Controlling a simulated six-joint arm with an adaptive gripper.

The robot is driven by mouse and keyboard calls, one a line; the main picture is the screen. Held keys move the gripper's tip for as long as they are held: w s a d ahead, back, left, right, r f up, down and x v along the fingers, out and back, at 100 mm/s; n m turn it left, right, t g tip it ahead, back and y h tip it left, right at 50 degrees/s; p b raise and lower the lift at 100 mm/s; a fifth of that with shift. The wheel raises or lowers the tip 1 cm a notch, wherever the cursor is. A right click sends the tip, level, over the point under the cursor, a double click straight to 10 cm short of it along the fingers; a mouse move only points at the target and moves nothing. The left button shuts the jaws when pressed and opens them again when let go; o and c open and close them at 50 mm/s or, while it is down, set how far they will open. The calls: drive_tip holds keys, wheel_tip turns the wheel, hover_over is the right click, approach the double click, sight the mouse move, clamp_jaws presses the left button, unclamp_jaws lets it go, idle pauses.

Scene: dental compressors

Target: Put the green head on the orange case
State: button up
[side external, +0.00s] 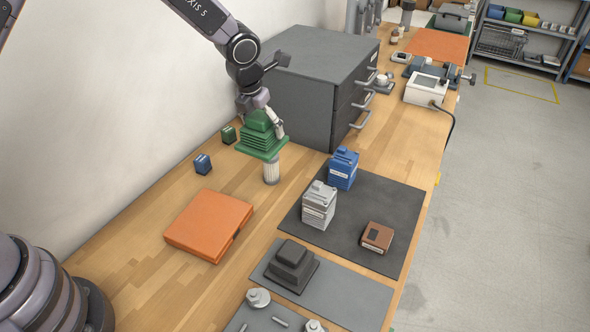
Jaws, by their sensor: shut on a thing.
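The green head (262,140), a ribbed stepped block with a wide flat base, is in my gripper (268,115). My gripper is shut on its upper part from above. A pale ribbed cylinder (271,172) shows directly below the green head; I cannot tell whether it is joined to it or stands on the table. The orange case (208,224) lies flat on the wooden table, nearer the camera and to the left of the green head. Its top is bare. The far fingertip is partly hidden by the head.
A dark grey drawer cabinet (310,85) stands close behind my gripper. A dark mat (350,220) holds blue, grey and brown units. A dark stepped block (291,266) sits on a grey mat nearer.

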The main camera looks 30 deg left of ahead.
drive_tip(key=shift+s+a+r+n, duration=0.1)
drive_tip(key=shift+s+a+n, duration=0.05)
drive_tip(key=shift+s+n, duration=0.3)
drive_tip(key=s+a+f+n+g+y, duration=0.1)
drive_tip(key=s+a+f+n, duration=0.1)
drive_tip(key=s+n, duration=0.15)
drive_tip(key=s+a+f+n+y, duration=0.1)
drive_tip(key=s+a+f+n, duration=0.15)
drive_tip(key=n, duration=0.25)
drive_tip(key=n+g+y, duration=0.1)
drive_tip(key=n+g, duration=0.1)
drive_tip(key=n, duration=0.6)
hover_over(202, 216)
drive_tip(key=d, duration=0.1)
wheel_tip(202, 216, down, 2)
drive_tip(key=shift+n, duration=0.3)
wheel_tip(202, 216, down, 8)
drive_tip(key=shift+d+r, duration=0.1)
drive_tip(key=shift+r, duration=0.05)
drive_tip(key=o, duration=1.2)
